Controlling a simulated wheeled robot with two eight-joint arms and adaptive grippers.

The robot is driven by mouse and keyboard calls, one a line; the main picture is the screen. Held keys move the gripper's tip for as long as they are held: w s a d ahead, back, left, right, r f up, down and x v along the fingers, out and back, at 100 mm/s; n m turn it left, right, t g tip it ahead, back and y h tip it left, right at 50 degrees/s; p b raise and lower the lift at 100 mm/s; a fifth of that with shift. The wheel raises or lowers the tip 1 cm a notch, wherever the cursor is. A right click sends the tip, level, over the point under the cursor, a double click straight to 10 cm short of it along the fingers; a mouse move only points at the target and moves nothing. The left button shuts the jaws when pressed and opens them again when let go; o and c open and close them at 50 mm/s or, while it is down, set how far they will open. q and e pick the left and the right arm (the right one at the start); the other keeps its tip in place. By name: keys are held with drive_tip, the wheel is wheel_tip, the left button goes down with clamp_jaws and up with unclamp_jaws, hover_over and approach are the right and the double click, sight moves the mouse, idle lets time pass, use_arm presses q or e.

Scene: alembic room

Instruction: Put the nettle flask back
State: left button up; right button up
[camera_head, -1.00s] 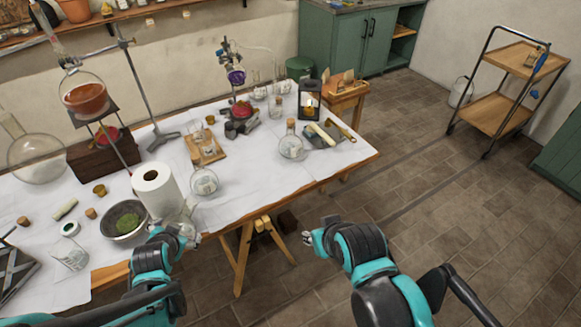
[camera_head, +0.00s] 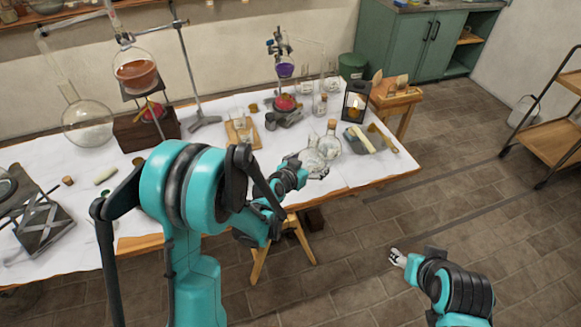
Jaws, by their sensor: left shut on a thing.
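My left gripper (camera_head: 316,172) is shut on a clear glass flask (camera_head: 312,157) near the front edge of the white-covered table. Whether the flask touches the table cannot be told, and no label on it can be read. A corked round flask (camera_head: 330,143) stands just behind and to the right of it; the two overlap in the view. Which is the nettle flask cannot be read. My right gripper (camera_head: 397,258) is over the floor in front of the table, and its jaws are too small to judge.
A wooden board with a small bottle (camera_head: 242,133) lies behind. Tall glassware on stands (camera_head: 137,70) fills the back left. My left arm hides the table's middle.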

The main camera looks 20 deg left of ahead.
use_arm(q)
drive_tip(key=shift+w+a+r, duration=0.1)
drive_tip(key=shift+w+a, duration=0.05)
drive_tip(key=shift+w, duration=0.3)
drive_tip(key=w+a+f+b, duration=0.1)
drive_tip(key=w+a+f, duration=0.1)
drive_tip(key=a, duration=0.1)
drive_tip(key=w+a+f+b, duration=0.1)
drive_tip(key=w+a+f, duration=0.1)
drive_tip(key=a, duration=0.1)
drive_tip(key=w+a+f+b, duration=0.2)
drive_tip(key=a+f, duration=0.1)
drive_tip(key=shift+w, duration=0.4)
wheel_tip(320, 180, down, 4)
drive_tip(key=shift+f+b, duration=0.1)
drive_tip(key=shift+b, duration=1.15)
drive_tip(key=shift+r, duration=0.2)
drive_tip(key=shift+f, duration=0.15)
drive_tip(key=o, duration=1.3)
drive_tip(key=shift+c, duration=0.2)
